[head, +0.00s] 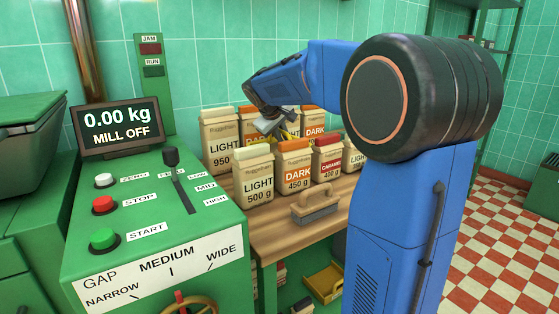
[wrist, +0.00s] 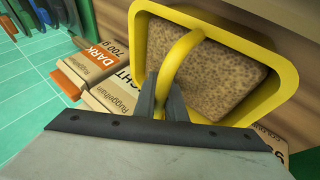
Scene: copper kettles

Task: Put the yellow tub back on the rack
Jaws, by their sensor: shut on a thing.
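The yellow tub (wrist: 268,98) fills the upper part of the wrist view, with brown speckled material inside its yellow rim. My gripper (wrist: 170,108) is shut on its curved yellow handle. In the head view my gripper (head: 279,128) is above and among the bags on the wooden counter. Only a little yellow shows below it there; the bags and the gripper hide most of the tub. I cannot tell whether the tub touches the bags. A green shelf rack (head: 492,4) is partly in view at the upper right.
Several labelled bags (head: 293,167) crowd the counter (head: 282,238). A handled brush (head: 316,207) lies in front of them. A yellow tray (head: 325,283) is below. The green mill panel (head: 150,225) stands at left. Checkered floor (head: 497,235) is clear at right.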

